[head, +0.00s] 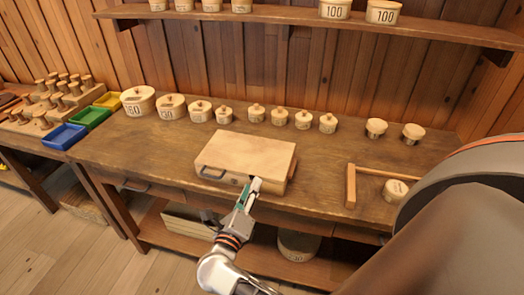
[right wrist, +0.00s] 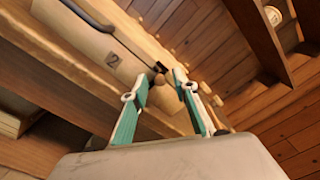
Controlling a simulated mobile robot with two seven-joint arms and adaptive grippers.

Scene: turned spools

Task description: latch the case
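The case (head: 247,152) is a closed light-wood box on the workbench, with its lid down. Its front face, marked 2, shows in the right wrist view (right wrist: 98,55), with a dark handle (right wrist: 88,15). A small round brown knob (right wrist: 158,80), apparently the latch, sits on that face beside a small dark piece. My right gripper (head: 253,184) is at the front of the case, right of the handle. In the wrist view its fingers (right wrist: 163,77) are apart, with the knob between or just beyond the tips; I cannot tell whether they touch it. My left gripper is not in view.
Several round lidded boxes (head: 171,107) stand in a row behind the case. A wooden bracket-shaped piece (head: 351,186) and another round box (head: 394,190) lie to the right. Coloured trays (head: 64,136) are at left. The bench is clear left of the case.

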